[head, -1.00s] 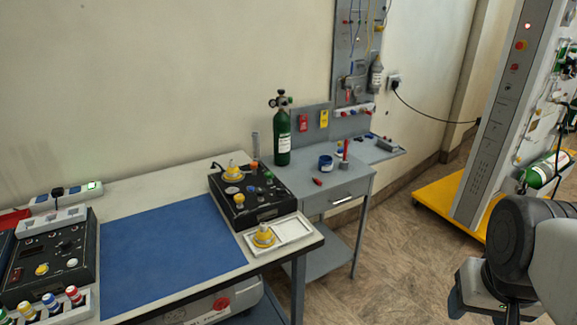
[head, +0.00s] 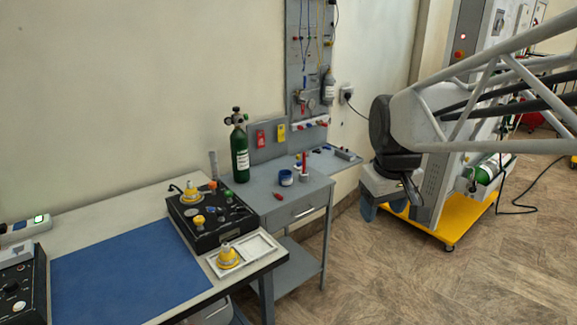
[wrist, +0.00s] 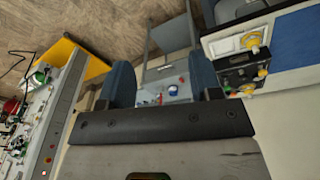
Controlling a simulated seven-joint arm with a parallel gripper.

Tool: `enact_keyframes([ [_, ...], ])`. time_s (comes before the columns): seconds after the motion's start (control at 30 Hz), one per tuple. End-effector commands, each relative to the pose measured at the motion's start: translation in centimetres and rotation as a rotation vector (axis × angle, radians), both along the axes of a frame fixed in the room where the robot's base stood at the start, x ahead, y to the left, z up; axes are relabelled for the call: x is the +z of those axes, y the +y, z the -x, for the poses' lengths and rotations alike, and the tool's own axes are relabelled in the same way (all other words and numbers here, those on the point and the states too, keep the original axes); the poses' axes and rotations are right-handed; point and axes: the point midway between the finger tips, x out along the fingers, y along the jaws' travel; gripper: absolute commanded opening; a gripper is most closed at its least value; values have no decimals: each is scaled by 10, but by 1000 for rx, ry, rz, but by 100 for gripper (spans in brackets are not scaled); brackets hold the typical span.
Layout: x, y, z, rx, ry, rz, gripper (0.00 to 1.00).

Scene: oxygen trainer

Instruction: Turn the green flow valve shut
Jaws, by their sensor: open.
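My gripper (head: 384,206) hangs in free air at the right of the head view, in front of the white panel. In the wrist view my gripper (wrist: 160,72) has its two blue fingers spread apart with nothing between them. A black control box (head: 210,222) with small coloured knobs stands on the bench, well to the left of my gripper; it also shows in the wrist view (wrist: 236,75). A green gas cylinder (head: 240,155) with a dark valve top stands behind the box. Which small green part is the flow valve I cannot tell.
The grey side table (head: 300,207) holds a blue-and-white jar (head: 286,178) and small tools. A blue mat (head: 125,270) covers the bench. A white tray (head: 262,246) holds a yellow-based fitting (head: 228,257). The white panel stands on a yellow base (head: 432,228). The floor between is clear.

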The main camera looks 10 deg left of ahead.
Motion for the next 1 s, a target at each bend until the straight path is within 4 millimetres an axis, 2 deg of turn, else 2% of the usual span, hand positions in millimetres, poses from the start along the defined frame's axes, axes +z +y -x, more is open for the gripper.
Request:
enact_keyframes([
  [0.1,3,16,-28,68,10,9,58],
  [0.47,6,69,-106,278,34,33,58],
  [1.0,-14,169,-214,594,69,68,58],
])
